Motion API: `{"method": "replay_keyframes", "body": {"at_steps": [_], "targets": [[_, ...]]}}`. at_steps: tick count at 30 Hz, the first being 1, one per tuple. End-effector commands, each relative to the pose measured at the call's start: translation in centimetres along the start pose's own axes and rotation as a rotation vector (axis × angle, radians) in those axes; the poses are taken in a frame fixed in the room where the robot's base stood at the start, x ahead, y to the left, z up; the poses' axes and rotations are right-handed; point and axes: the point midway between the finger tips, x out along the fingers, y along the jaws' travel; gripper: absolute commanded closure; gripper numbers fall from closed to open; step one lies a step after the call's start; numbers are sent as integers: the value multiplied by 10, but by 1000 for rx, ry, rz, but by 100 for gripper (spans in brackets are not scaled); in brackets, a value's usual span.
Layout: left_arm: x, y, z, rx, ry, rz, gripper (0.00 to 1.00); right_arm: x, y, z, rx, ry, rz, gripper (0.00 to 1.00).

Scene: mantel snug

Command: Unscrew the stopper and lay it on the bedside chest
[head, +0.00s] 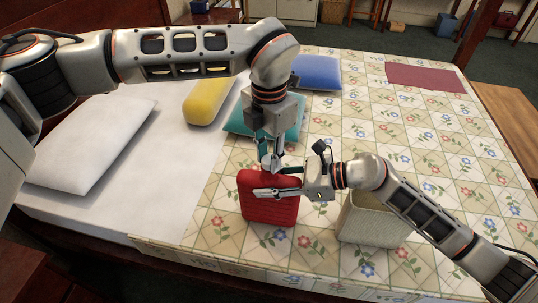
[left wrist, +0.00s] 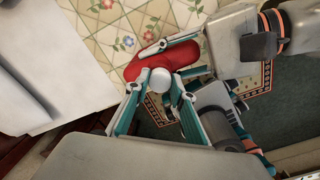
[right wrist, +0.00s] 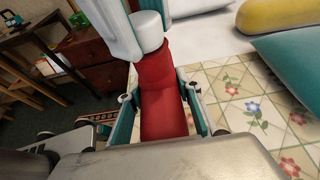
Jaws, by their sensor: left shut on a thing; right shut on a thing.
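A red hot-water bottle (head: 269,212) stands upright near the front edge of the bed. Its pale round stopper (left wrist: 160,79) is at the top, between the fingers of my left gripper (head: 269,157), which comes down from above and is shut on it. In the right wrist view the stopper (right wrist: 148,30) sits at the bottle's neck; I cannot tell how far it is turned. My right gripper (head: 278,190) is shut on the bottle's body from the right, one finger on each face. The wooden bedside chest (right wrist: 108,76) with drawers shows at the upper left of the right wrist view.
A cream woven box (head: 371,222) stands on the quilt just right of the bottle, under my right arm. Teal (right wrist: 294,58), yellow (head: 209,100), blue (head: 317,73) and white (head: 92,145) cushions lie on the bed. A wooden table (right wrist: 42,40) stands beyond the chest.

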Motion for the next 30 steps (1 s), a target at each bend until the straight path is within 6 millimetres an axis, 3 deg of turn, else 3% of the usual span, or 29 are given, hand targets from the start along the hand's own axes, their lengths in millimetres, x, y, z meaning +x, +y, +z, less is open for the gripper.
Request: {"method": "replay_keyframes", "body": {"at_steps": [30], "targets": [[-22,0,0,1,0,-1,100,0,0,0,1,0,0,100]]}}
